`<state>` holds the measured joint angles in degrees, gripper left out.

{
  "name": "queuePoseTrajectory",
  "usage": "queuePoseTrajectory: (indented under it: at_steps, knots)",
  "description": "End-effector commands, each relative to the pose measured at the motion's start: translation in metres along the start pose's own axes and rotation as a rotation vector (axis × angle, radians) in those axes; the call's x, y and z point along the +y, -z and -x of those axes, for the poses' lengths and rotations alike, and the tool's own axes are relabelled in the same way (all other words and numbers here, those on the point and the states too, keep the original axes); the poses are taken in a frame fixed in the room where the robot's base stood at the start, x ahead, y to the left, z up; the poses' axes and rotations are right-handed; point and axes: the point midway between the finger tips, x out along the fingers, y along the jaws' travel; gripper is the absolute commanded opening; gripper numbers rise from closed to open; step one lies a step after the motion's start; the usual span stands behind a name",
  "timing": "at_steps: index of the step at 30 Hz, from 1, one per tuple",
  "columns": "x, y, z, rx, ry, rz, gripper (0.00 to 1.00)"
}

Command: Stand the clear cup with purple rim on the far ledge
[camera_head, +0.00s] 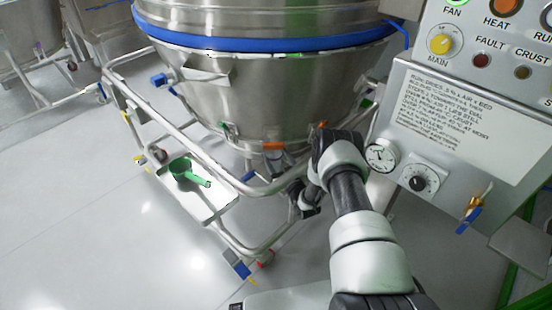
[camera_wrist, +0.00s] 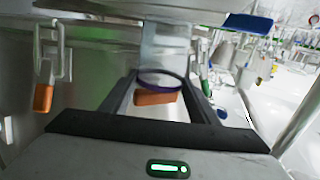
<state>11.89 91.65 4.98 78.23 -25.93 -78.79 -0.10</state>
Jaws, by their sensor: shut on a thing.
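The clear cup with purple rim (camera_wrist: 160,82) is between the two dark fingers of my gripper (camera_wrist: 160,80) in the wrist view. My gripper is shut on it. The purple rim shows as a ring near the fingertips, and an orange piece shows through or just behind the clear body. The cup's lower part is hard to make out. In the head view my arm reaches in beneath the steel bowl, and I cannot make out the cup there. I cannot tell which surface is the far ledge.
A large steel bowl (camera_head: 270,85) with a blue band stands on a tubular frame. A green scoop (camera_head: 185,172) lies on the frame's low white shelf (camera_head: 212,198). A control panel (camera_head: 465,125) is at the right. An orange-handled latch (camera_wrist: 44,96) hangs left of my gripper. Open floor (camera_head: 80,220) is at left.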

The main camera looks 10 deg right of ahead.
Motion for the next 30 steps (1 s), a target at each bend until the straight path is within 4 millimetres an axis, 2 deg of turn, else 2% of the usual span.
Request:
queuePoseTrajectory:
  at_steps: [6, 7, 9, 10, 20, 23, 30]
  knots:
    - [0.0, -0.003, 0.0, 0.001, 0.0, 0.001, 0.3]
    - [0.0, -0.002, 0.0, 0.001, 0.0, 0.001, 0.6]
    - [0.0, -0.002, 0.0, 0.001, 0.0, 0.001, 0.72]
    - [0.0, -0.002, 0.0, 0.001, 0.0, 0.001, 0.74]
    - [0.0, 0.001, 0.0, 0.001, 0.0, 0.001, 0.74]
    - [0.001, 0.002, 0.011, -0.002, -0.001, 0.0, 0.74]
    - [0.001, 0.003, 0.06, -0.003, -0.001, -0.001, 0.74]
